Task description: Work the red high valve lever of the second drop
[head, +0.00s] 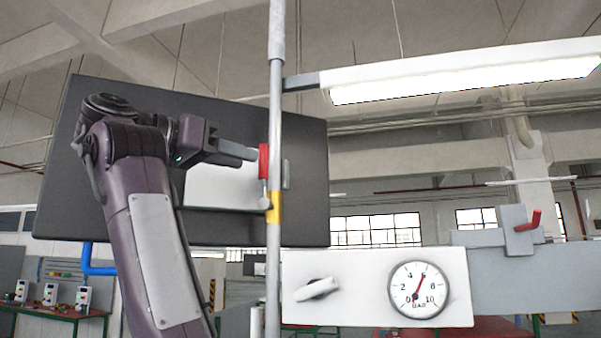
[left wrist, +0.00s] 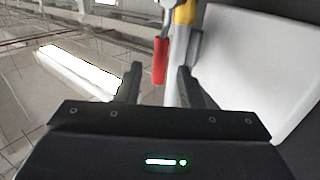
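The red valve lever (head: 264,161) stands upright along the left side of a vertical grey pipe (head: 275,110), just above a yellow fitting (head: 274,207). My left gripper (head: 254,155) is raised at the lever's height, its fingers pointing right at the red handle. In the left wrist view the gripper (left wrist: 157,82) is open. The red lever (left wrist: 160,62) lies between its two fingers, with visible gaps to both, and the pipe (left wrist: 178,50) runs close by the right finger. My right gripper is not in view.
A large dark panel (head: 300,135) stands behind the pipe. A white board with a round gauge (head: 416,289) and a grey knob (head: 317,289) is below right. Another red lever (head: 535,219) is at far right. A lit lamp (head: 465,78) hangs at upper right.

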